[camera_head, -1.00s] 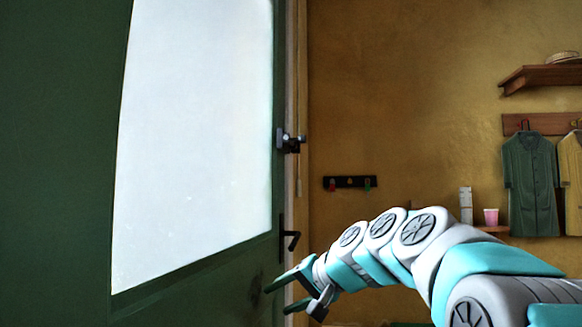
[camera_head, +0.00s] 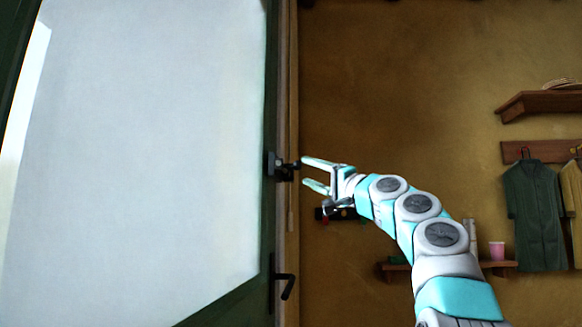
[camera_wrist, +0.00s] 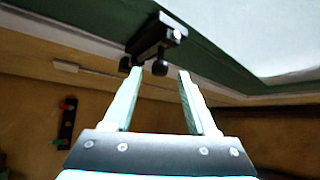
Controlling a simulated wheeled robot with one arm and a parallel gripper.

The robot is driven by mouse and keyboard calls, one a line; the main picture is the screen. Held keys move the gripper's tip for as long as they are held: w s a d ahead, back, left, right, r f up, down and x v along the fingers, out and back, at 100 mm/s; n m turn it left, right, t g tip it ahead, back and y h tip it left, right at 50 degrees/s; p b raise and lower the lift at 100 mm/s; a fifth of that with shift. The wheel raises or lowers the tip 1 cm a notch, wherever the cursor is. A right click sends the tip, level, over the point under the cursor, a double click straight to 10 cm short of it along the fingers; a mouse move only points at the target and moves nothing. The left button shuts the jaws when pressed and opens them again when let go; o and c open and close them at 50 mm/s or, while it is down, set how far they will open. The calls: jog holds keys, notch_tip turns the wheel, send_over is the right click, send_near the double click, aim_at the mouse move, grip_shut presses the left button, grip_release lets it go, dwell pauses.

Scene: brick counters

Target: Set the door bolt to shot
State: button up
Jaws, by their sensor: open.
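The door bolt (camera_head: 279,165) is a small dark fitting on the right edge of the green-framed door (camera_head: 271,225). Its knob sticks out to the right. My gripper (camera_head: 305,172) is open, with its fingertips just right of the knob in the head view. In the wrist view the bolt (camera_wrist: 160,42) lies ahead of my gripper (camera_wrist: 157,85), and its round knob shows between the two open fingers, near their tips. I cannot tell whether either finger touches it. Nothing is held.
A black door handle (camera_head: 284,283) is below the bolt. A dark rack (camera_head: 321,214) on the yellow wall is partly behind my arm. A shelf with a pink cup (camera_head: 497,250) and a hanging green coat (camera_head: 538,210) are at the right.

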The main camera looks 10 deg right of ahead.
aim_at(297, 167)
jog(key=p+x, duration=0.2)
jog(key=x, duration=0.1)
jog(key=p+x, duration=0.3)
jog(key=shift+r, duration=0.3)
jog(key=shift+w+a, duration=0.4)
jog(key=shift+w, duration=0.1)
grip_shut()
jog(key=shift+s, duration=0.1)
dwell(0.7)
